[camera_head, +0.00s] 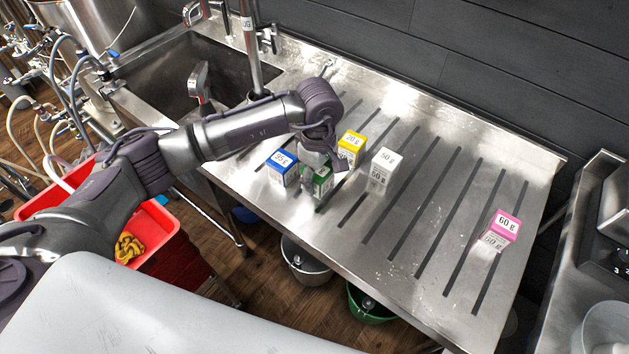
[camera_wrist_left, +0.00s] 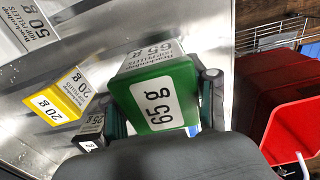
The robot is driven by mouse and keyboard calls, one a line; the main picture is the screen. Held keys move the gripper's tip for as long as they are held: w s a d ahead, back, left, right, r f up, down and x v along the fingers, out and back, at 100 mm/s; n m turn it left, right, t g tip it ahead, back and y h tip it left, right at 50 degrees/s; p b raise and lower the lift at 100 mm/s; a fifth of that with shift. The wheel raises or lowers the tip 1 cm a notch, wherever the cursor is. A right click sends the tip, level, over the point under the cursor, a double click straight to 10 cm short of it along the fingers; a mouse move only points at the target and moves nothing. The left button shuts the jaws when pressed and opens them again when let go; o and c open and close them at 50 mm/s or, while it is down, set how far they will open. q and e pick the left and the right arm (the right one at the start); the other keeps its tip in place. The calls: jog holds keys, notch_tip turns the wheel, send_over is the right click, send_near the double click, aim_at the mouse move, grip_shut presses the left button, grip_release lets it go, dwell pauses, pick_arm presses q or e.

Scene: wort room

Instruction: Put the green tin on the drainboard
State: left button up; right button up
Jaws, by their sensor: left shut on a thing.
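The green tin (camera_head: 322,185) is at the left part of the ribbed steel drainboard (camera_head: 420,255), between the blue tin and the yellow tin. My left gripper (camera_head: 318,166) is shut on it from above, partly hiding it in the head view. I cannot tell whether its base touches the board. In the left wrist view the green tin (camera_wrist_left: 170,70) shows its green lid marked 65 g, with a finger at each side. My right gripper is not in view.
Close by stand a blue tin (camera_head: 282,172), a yellow tin (camera_head: 351,148) and a white tin (camera_head: 382,165). A dark-lidded tin (camera_wrist_left: 90,128) shows in the wrist view. A pink tin (camera_head: 503,225) stands far right. Clear board lies between white and pink. The sink (camera_head: 165,80) is left.

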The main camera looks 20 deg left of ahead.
pick_arm(q)
jog(key=shift+a+f, duration=0.4)
jog(key=shift+f+p, duration=0.3)
jog(key=shift+f, duration=0.1)
notch_tip(320, 180, down, 2)
jog(key=shift+f+p, duration=0.15)
jog(key=shift+p, duration=0.3)
jog(key=shift+f, duration=0.35)
jog(key=shift+f+b, duration=0.25)
jog(key=shift+b, duration=0.05)
jog(key=o, duration=1.2)
jog(key=shift+r, duration=0.1)
jog(key=shift+o, duration=0.2)
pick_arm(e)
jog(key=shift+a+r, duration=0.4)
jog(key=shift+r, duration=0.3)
pick_arm(q)
jog(key=shift+r, duration=0.1)
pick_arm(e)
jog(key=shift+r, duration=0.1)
